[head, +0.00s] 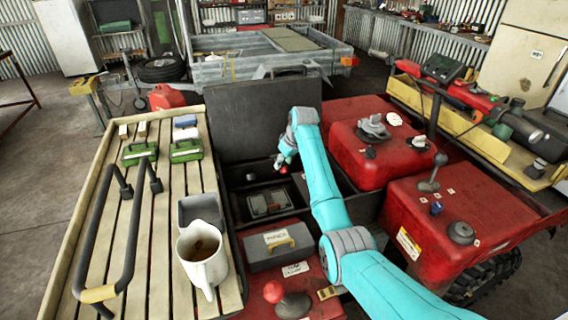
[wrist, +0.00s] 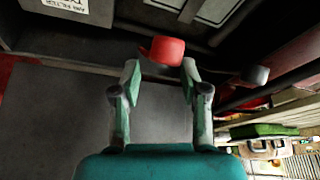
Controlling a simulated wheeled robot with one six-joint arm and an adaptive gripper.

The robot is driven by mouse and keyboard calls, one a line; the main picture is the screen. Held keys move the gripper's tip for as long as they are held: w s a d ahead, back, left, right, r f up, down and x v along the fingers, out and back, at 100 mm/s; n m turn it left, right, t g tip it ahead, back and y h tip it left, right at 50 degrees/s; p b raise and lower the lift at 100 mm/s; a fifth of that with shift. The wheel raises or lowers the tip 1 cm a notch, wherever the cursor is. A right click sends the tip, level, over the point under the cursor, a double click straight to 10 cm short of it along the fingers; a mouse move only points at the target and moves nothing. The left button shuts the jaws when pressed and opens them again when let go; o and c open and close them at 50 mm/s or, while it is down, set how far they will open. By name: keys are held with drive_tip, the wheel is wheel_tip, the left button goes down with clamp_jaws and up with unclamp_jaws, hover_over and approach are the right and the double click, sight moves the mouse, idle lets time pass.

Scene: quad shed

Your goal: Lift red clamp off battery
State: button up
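The red clamp (wrist: 166,52) shows in the wrist view just past and between my fingertips, with a dark cable or bar running right from it. My gripper (wrist: 160,68) has its two fingers apart. A gap shows between the left finger and the clamp; the right fingertip overlaps the clamp's edge, and contact is unclear. In the head view my gripper (head: 284,162) is low inside the black open compartment, and a small red bit of the clamp (head: 283,170) shows beneath it. A dark block (head: 268,203), possibly the battery, sits in the compartment.
The raised dark lid (head: 262,112) stands behind my gripper. A slatted rack (head: 150,215) with a mug (head: 202,258) is at left. A grey case (head: 278,246) and a red-knobbed lever (head: 274,291) are in front. Red bodywork (head: 365,150) lies right of my arm.

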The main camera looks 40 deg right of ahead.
drive_tip(key=v, duration=1.1)
drive_tip(key=shift+s+d+r, duration=0.1)
